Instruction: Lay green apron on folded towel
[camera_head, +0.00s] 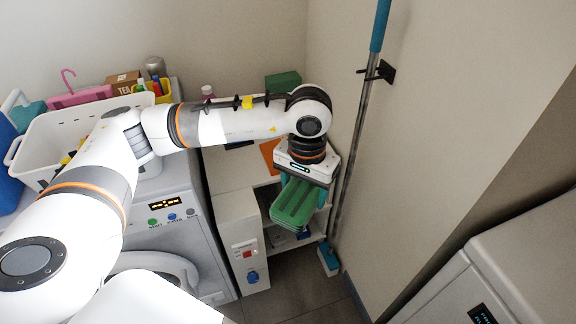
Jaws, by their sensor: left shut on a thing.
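The green apron (294,205) is a flat, folded, striped bundle in the middle right of the head view. My left gripper (303,180) points down and is shut on it, holding it in front of the white shelf unit. The apron hides part of the lower shelf. An orange flat item (270,154) lies on the unit's top, partly behind my arm. I cannot make out a folded towel for certain. My right gripper is not in view.
A washing machine (172,222) stands left of the shelf unit (236,205), with a white basket (40,143) on top. A green box (283,80) sits at the back. A white appliance (530,255) stands at lower right.

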